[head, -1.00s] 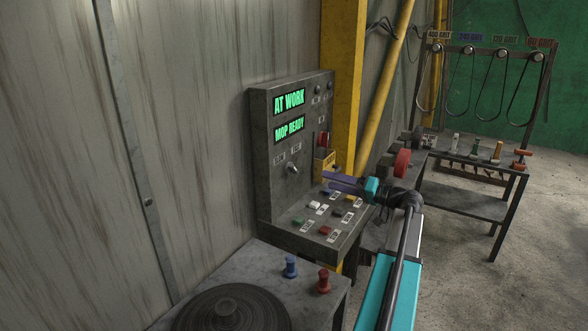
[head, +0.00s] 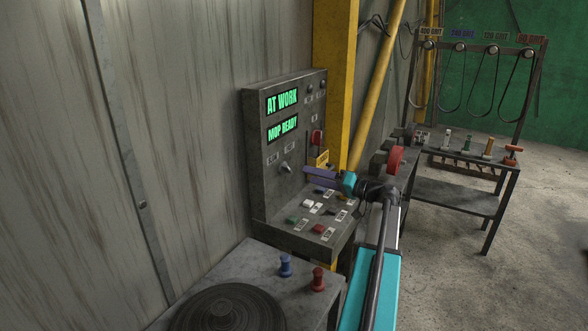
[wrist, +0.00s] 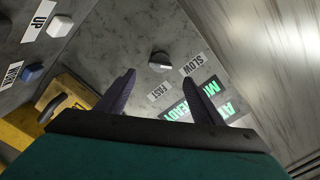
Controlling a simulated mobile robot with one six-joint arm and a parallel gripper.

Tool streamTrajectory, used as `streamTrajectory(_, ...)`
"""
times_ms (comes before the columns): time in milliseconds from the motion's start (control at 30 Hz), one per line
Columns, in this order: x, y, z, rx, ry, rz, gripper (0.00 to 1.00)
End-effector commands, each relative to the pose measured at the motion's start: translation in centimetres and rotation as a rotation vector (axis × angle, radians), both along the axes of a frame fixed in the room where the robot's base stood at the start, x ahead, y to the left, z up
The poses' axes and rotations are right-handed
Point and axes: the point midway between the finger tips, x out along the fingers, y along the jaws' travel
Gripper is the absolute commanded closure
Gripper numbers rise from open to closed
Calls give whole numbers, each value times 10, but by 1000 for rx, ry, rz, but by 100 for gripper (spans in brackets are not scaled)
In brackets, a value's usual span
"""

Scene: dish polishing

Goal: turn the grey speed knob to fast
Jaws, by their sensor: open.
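The grey speed knob (head: 285,167) sits on the upright face of the control panel (head: 256,135), below two small labels. In the wrist view the knob (wrist: 160,60) shows close up, with the SLOW label (wrist: 192,65) and the FAST label (wrist: 159,93) beside it. I cannot tell for sure which label its pointer faces. My gripper (head: 306,173) is open and empty, a little to the right of the knob in the head view. In the wrist view my gripper (wrist: 159,77) has its fingers apart, with the knob just beyond the gap between the tips.
Several buttons (head: 308,203) lie on the sloped panel below. A blue peg (head: 285,266) and a red peg (head: 318,279) stand on the front bench.

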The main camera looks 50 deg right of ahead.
Motion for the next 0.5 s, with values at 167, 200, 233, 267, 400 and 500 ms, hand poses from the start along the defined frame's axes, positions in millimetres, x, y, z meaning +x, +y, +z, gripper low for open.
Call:
streamTrajectory(167,27,7,3,-1,0,3,39)
streamTrajectory(200,32,8,3,0,0,3,39)
streamTrajectory(233,36,9,2,0,0,1,39)
streamTrajectory(267,40,10,2,0,0,1,39)
streamTrajectory(400,59,14,2,1,0,1,39)
streamTrajectory(500,71,17,2,0,0,1,39)
